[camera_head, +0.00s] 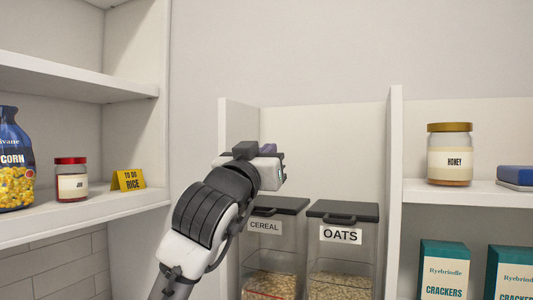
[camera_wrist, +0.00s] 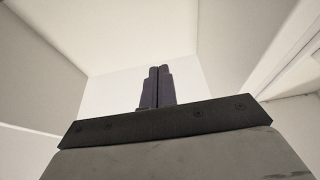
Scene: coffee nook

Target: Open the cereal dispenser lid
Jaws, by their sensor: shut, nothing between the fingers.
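The cereal dispenser (camera_head: 262,260) is a clear bin labelled CEREAL with a dark lid (camera_head: 285,205). It stands in the cubby in the head view, partly hidden behind my arm. Its lid lies flat on the bin, with a dark handle on top near the front. My gripper (camera_head: 267,149) is above and a little behind the lid's front edge in the picture, apart from the handle. In the wrist view its two dark fingers (camera_wrist: 157,87) are together with nothing between them. The wrist view shows only pale walls beyond them, no dispenser.
An oats dispenser (camera_head: 341,270) with a dark lid stands close on the right. A white divider (camera_head: 394,180) bounds the cubby on the right. A honey jar (camera_head: 449,155) and cracker boxes (camera_head: 443,270) are further right. Left shelves hold a red-lidded jar (camera_head: 71,182).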

